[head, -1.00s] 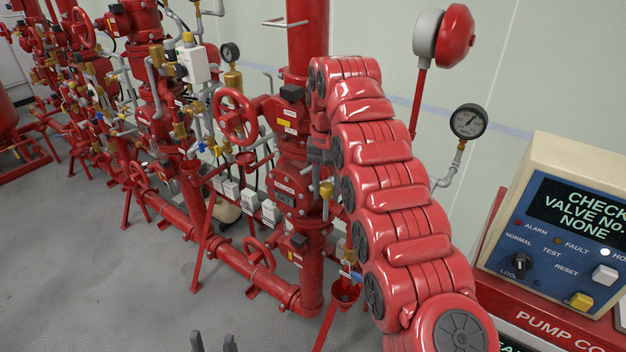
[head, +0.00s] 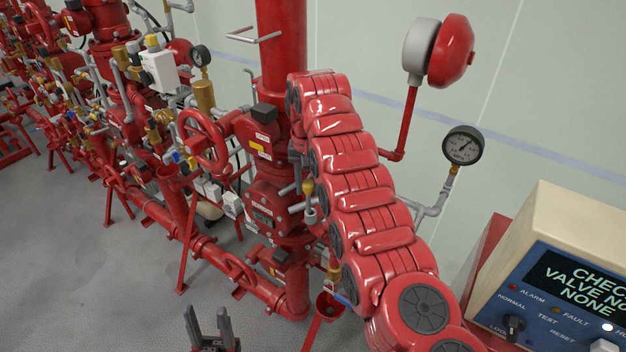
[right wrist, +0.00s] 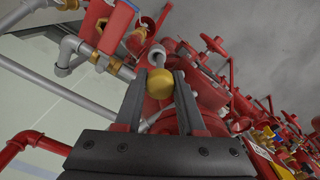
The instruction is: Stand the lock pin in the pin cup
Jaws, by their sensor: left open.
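A yellow-brass knob (head: 308,188), apparently the head of the lock pin, shows left of my red right arm, in front of the riser. In the right wrist view the knob (right wrist: 159,84) fills the space between the fingers of my right gripper (right wrist: 160,92), which seem shut on it. The lower part of the pin is not clear. A small grey piece (head: 312,213) sits just below the knob; I cannot tell whether this is the pin cup. My left gripper (head: 207,318) is open and empty at the bottom of the head view.
A red open funnel (head: 328,307) stands beside my arm, low down. Red valves with a handwheel (head: 203,141) and pipes crowd the left. A gauge (head: 462,146), a bell (head: 452,50) and a control panel (head: 570,290) are at the right. Grey floor is clear at lower left.

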